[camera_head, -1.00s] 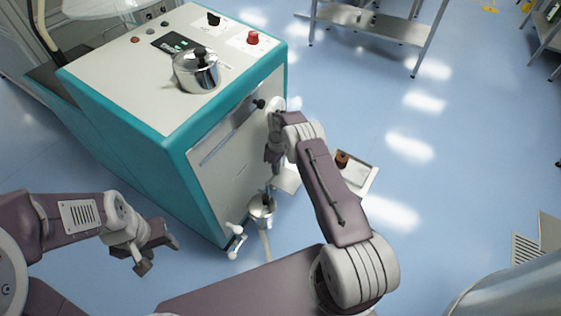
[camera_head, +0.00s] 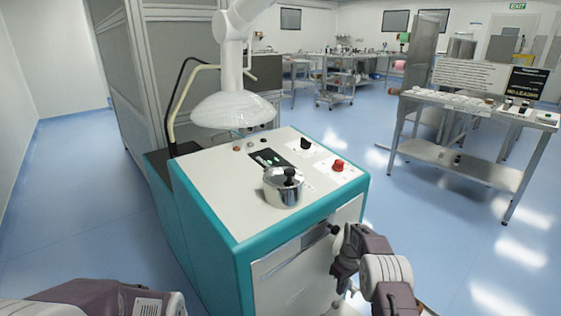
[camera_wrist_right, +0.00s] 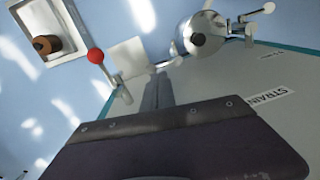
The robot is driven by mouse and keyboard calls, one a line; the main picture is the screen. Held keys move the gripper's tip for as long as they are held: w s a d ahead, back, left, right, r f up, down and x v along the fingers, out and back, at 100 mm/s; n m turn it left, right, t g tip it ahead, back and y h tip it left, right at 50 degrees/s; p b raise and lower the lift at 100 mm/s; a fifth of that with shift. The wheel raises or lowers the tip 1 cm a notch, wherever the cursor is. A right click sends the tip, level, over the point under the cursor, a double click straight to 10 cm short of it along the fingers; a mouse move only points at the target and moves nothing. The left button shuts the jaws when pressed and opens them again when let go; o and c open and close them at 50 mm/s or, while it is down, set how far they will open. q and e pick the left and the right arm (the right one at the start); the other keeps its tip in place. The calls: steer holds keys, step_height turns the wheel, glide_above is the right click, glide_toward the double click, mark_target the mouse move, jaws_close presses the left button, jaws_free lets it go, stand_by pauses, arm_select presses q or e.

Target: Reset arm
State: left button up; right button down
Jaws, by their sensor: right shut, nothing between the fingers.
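My right arm comes in from the bottom right of the head view. Its gripper (camera_head: 341,283) hangs beside the front panel of the teal and white machine (camera_head: 230,190). In the right wrist view the fingers of the right gripper (camera_wrist_right: 157,92) are together with nothing held between them. They point toward the floor side of a steel vessel (camera_wrist_right: 205,22) and a red ball knob (camera_wrist_right: 96,56). Of my left arm, only a link shows at the bottom left of the head view; its gripper is out of frame.
A lidded steel pot (camera_head: 284,190) stands on the machine top near a red button (camera_head: 338,165). A metal table (camera_head: 465,165) stands at the right. A tray (camera_wrist_right: 67,12) with a brown spool (camera_wrist_right: 46,44) is left in the wrist view. Blue floor lies open between machine and table.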

steer(key=s+a+r+m, duration=0.4)
steer(key=s+r, duration=0.7)
steer(key=s, duration=0.1)
steer(key=s+a+r+m+t, duration=0.1)
steer(key=s+r+m, duration=0.2)
steer(key=s, duration=1.4)
step_height(320, 180, up, 26)
steer(key=p, duration=2.6)
steer(key=shift+w+a+n+h, duration=0.2)
steer(key=shift+w+n+h, duration=0.1)
steer(key=shift+w, duration=0.1)
